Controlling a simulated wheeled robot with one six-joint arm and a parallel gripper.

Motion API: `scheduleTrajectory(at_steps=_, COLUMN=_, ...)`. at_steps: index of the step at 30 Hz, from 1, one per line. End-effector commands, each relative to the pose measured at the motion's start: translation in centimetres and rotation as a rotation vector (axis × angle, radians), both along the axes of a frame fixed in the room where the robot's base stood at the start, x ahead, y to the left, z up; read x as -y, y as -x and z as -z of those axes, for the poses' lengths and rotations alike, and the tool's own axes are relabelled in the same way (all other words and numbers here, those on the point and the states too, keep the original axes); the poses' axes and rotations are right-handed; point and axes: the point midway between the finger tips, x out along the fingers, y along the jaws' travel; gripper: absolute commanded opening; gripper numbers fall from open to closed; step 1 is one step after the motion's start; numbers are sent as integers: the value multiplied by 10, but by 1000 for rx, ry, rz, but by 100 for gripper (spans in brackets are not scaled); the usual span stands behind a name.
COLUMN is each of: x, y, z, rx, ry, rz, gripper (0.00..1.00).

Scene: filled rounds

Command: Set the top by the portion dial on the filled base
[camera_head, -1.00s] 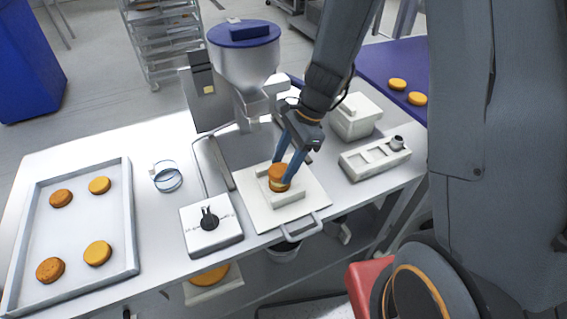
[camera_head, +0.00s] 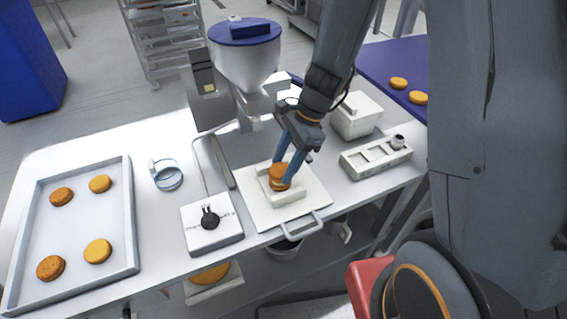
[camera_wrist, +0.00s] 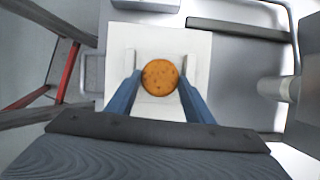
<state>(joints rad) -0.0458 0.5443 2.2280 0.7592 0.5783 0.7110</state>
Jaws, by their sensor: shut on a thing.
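My gripper (camera_head: 284,174) is shut on a brown round top (camera_head: 279,171) over the white holder (camera_head: 299,198) on the square board. A lighter yellow base (camera_head: 279,186) shows just under the top; its filling cannot be made out, nor whether the two touch. In the wrist view the top (camera_wrist: 160,77) lies between my two blue fingers (camera_wrist: 160,88) and hides the base. The portion dial (camera_head: 210,217) is a black knob on a white box left of the board.
A tray (camera_head: 131,225) with several rounds lies at the left. The hopper machine (camera_head: 245,70) stands behind the board. A white bin (camera_head: 356,115) and a slotted block (camera_head: 376,158) are at the right.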

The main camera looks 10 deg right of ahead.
Motion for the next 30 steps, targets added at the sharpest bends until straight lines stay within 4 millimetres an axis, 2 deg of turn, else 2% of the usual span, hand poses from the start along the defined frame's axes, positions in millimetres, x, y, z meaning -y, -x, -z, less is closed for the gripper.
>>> scheduleTrajectory(at_steps=30, x=0, y=0, z=11, rx=0, ry=0, rz=1, gripper=37)
